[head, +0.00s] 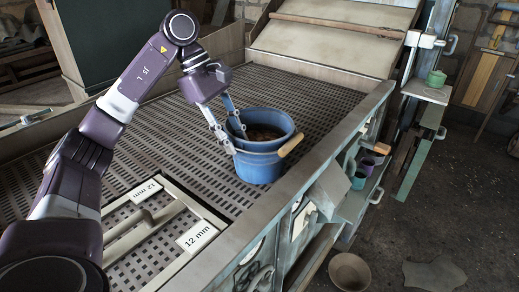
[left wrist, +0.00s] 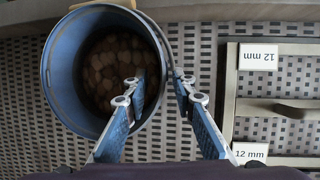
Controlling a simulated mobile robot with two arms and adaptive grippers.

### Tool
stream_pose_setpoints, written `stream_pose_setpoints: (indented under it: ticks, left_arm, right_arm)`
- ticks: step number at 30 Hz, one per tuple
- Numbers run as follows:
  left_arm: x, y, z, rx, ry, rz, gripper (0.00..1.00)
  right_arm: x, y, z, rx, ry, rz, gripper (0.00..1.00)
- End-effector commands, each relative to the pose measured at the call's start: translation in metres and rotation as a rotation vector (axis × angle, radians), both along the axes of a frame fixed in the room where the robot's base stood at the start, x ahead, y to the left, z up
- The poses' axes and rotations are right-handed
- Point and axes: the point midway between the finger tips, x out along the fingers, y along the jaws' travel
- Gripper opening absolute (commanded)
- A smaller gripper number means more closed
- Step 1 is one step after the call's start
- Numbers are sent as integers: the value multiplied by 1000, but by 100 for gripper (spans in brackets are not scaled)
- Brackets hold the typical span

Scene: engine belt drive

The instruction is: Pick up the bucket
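The blue bucket (head: 262,168) stands upright on the slotted grey bench top, near its front edge. It holds several brown, rounded lumps. Its wooden handle grip (head: 291,145) hangs at the right side of the rim. My left gripper (head: 236,144) reaches down at the bucket's left rim. In the left wrist view the bucket (left wrist: 62,88) is at upper left. There the left gripper (left wrist: 158,76) straddles the rim, one blue finger over the inside and the other outside. A gap shows between the fingers. My right gripper is in neither view.
A framed panel with a bar handle (head: 140,228) and "12 mm" labels (head: 196,236) lies left of the bucket. A sloped board (head: 330,45) rises behind. Small pots (head: 366,166) hang at the bench front. A brown bowl (head: 349,271) sits on the floor.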

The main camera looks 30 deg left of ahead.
Motion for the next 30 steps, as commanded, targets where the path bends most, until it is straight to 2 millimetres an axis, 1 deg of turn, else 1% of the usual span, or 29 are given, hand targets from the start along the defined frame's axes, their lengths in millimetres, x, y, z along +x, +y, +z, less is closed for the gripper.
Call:
stream_pose_setpoints:
  ticks: [4,7,10,13,19,20,26,30]
  left_arm:
    - [1,-7,-15,2,5,-1,24]
    - [3,-12,-27,1,4,0,24]
    - [4,-15,-35,0,2,0,24]
    - [5,-17,-39,-1,1,0,24]
    - [5,-17,-39,0,0,1,24]
    - [5,-17,-39,0,0,1,23]
    - [5,-17,-39,0,0,1,1]
    - [5,-17,-39,-1,0,1,0]
  right_arm:
    - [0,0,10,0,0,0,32]
    - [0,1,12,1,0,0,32]
    - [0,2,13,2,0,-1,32]
    - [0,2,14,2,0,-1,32]
    - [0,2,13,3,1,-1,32]
    - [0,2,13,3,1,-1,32]
    - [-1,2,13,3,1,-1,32]
    - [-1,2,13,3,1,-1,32]
